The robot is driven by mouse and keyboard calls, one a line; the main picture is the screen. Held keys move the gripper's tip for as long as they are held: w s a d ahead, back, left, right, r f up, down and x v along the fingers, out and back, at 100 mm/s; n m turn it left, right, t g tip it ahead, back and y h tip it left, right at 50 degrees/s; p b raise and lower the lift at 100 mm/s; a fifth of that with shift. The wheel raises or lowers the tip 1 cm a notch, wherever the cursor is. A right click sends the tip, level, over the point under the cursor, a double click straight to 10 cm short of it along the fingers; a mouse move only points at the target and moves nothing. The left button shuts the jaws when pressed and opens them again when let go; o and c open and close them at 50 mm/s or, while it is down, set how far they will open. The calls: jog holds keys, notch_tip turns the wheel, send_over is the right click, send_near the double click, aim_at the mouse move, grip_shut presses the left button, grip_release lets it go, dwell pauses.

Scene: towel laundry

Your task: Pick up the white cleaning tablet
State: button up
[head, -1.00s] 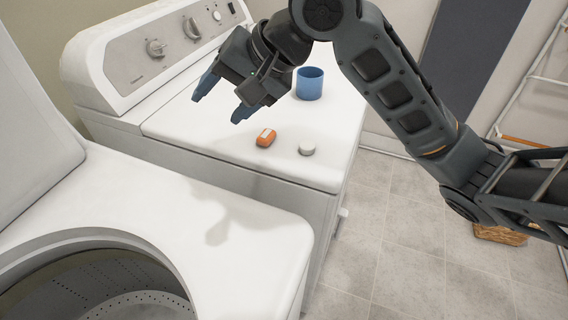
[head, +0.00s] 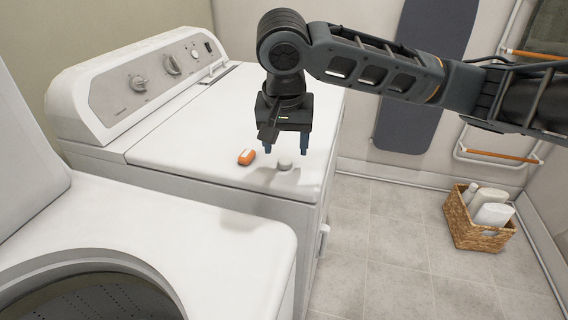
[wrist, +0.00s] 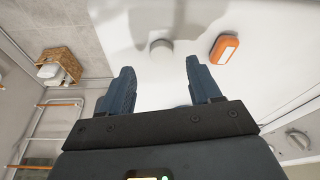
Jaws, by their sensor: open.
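The white cleaning tablet (head: 285,165) is a small round white disc lying on the white top of the rear machine (head: 190,135), near its front right. In the wrist view the tablet (wrist: 161,48) lies beyond the fingertips, between their lines. My gripper (head: 285,152) points down just above and behind the tablet, its two blue fingers apart and empty. In the wrist view my gripper (wrist: 158,72) shows the same open fingers. Nothing is between them.
An orange box (head: 246,157) lies just left of the tablet; it also shows in the wrist view (wrist: 224,49). An open-topped washer (head: 215,225) stands in front. A wicker basket (head: 478,232) with white items sits on the floor at right.

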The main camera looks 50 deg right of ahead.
aim_at(285, 165)
jog(key=shift+x, duration=1.95)
jog(key=shift+w+a, duration=0.1)
jog(key=shift+c, duration=0.3)
jog(key=c, duration=1.1)
